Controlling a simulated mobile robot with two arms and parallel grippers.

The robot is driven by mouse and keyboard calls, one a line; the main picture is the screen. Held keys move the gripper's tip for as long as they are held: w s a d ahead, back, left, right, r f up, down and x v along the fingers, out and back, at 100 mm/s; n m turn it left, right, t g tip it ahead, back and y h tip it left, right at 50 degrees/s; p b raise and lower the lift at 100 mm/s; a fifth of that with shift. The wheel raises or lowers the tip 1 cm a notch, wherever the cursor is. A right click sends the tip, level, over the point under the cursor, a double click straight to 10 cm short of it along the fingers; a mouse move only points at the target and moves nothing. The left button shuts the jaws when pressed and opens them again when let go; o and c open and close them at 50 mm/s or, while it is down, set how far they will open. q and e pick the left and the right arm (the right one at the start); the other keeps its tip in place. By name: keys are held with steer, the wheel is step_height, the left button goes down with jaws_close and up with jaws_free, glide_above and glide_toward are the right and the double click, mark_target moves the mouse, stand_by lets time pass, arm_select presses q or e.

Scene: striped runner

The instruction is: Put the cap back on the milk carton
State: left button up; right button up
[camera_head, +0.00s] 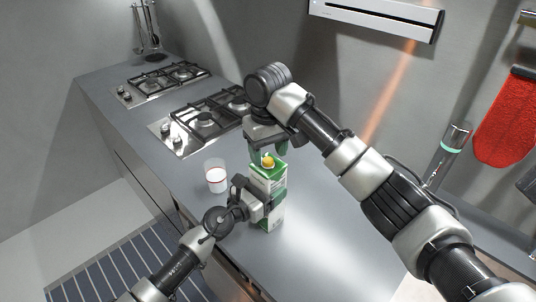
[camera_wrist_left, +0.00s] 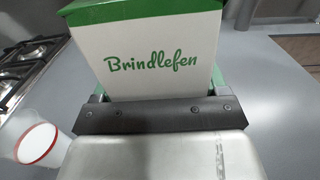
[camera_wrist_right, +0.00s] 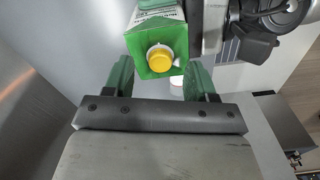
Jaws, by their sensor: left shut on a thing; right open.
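The milk carton (camera_head: 266,184), white with a green top, stands upright on the counter. Its front reads "Brindlefen" in the left wrist view (camera_wrist_left: 150,62). My left gripper (camera_head: 259,196) is shut around the carton's body from the front left. The yellow cap (camera_head: 268,161) is at the spout on the carton's green top. In the right wrist view the cap (camera_wrist_right: 160,58) shows a pale ring around it; I cannot tell how firmly it sits. My right gripper (camera_head: 268,151) is open and empty just above the carton, its green-padded fingers apart from the cap.
A glass of milk (camera_head: 216,179) with a red band stands left of the carton. Two gas hobs (camera_head: 202,120) lie further left and back. A clear tube-shaped container (camera_head: 449,150) stands at the right, near a red cloth (camera_head: 507,118). Counter in front of the carton is clear.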

step_height(320, 180, up, 11)
steer(key=shift+f, duration=0.2)
arm_select(q)
steer(key=o, duration=1.7)
steer(key=shift+v, duration=5.35)
arm_select(e)
steer(key=shift+f, duration=0.15)
